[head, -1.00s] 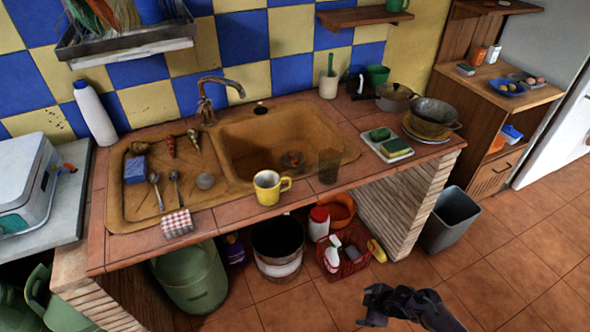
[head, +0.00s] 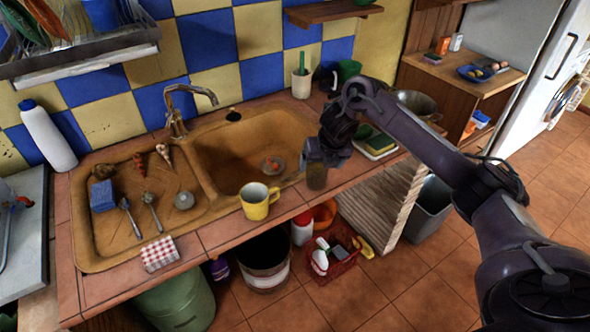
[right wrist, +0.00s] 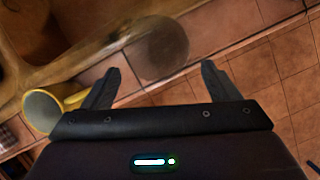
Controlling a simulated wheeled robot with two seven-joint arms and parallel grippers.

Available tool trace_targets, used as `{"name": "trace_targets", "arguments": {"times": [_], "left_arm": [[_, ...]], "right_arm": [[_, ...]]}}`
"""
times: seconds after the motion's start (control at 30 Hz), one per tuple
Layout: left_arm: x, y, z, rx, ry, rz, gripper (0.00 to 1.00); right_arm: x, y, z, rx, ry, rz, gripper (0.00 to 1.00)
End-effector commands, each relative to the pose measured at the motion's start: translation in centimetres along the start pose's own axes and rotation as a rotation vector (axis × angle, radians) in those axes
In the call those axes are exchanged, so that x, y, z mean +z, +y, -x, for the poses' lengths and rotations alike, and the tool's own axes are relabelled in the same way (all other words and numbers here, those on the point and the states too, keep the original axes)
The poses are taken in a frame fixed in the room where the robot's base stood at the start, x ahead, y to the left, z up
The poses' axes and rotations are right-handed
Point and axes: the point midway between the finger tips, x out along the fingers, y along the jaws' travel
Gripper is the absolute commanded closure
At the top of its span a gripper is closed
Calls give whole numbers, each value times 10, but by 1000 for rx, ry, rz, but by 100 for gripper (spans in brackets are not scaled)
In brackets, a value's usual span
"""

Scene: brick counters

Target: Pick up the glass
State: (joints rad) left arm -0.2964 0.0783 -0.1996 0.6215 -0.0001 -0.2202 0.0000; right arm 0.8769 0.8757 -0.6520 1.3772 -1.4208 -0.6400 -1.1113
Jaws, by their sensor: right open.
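The glass (head: 317,178) is dark and see-through and stands on the tiled counter edge, right of the yellow mug (head: 258,203). My right gripper (head: 326,158) is directly above it in the head view and hides its upper part. In the right wrist view the glass (right wrist: 158,52) shows as a dark round shape ahead of and between the fingertips of the right gripper (right wrist: 161,72), which are spread with nothing between them. I cannot tell whether the fingers touch the glass. My left gripper is not in view.
The yellow mug also shows in the right wrist view (right wrist: 42,110), close to the left finger. The brown sink (head: 215,150) lies behind. A tray with sponges (head: 378,150) is to the right. A red basket (head: 335,268) stands on the floor below.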

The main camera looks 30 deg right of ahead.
Motion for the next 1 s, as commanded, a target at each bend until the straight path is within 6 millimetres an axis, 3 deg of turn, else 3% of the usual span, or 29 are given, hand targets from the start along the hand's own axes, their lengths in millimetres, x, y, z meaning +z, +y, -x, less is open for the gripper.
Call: {"name": "trace_targets", "arguments": {"times": [0.13, 0.33, 0.53, 0.73, 1.0], "left_arm": [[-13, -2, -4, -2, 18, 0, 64], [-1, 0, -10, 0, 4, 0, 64], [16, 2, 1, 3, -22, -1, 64], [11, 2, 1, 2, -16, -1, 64], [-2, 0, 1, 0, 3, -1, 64]], "right_arm": [[5, -10, 8, -33, -13, 65, 18], [5, -10, -13, -32, -12, 66, 18], [4, -8, -38, -32, -8, 64, 18], [6, -9, -62, -33, -13, 64, 18], [6, -9, -64, -33, -15, 65, 21]]}}
